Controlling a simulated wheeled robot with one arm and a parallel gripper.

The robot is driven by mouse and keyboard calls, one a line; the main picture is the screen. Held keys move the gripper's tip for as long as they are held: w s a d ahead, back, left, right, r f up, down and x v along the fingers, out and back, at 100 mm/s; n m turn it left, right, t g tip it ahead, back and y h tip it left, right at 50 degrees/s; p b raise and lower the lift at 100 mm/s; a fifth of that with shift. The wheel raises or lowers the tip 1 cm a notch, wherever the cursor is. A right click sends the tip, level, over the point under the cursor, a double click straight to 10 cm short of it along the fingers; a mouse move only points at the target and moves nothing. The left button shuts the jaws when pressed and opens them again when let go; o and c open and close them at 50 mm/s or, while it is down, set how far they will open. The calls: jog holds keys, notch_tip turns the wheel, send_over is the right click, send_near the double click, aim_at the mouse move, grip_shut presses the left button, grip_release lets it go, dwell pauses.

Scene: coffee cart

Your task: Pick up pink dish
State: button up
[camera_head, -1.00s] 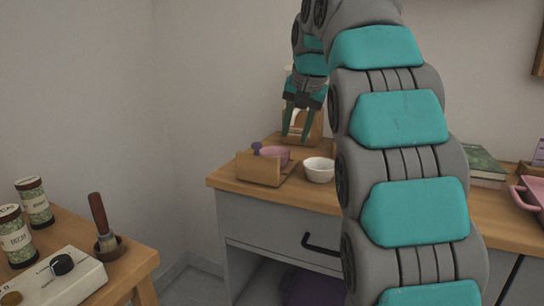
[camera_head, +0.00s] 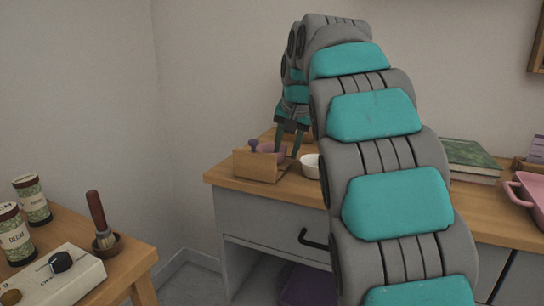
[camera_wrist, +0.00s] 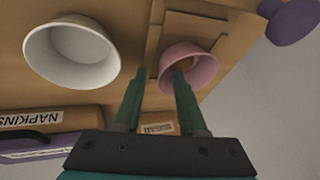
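My gripper (camera_head: 288,153) points down close to the dish, fingers apart and empty. In the wrist view my gripper (camera_wrist: 160,73) has its right finger overlapping the dish's opening and its left finger outside the rim. I cannot tell whether either finger touches it.
A white bowl (camera_head: 310,166) stands right of the dish. A napkins box (camera_wrist: 35,120) shows in the wrist view. A green book (camera_head: 468,158) and pink tray (camera_head: 527,195) lie farther right.

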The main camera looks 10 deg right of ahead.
grip_shut()
dwell(1.3)
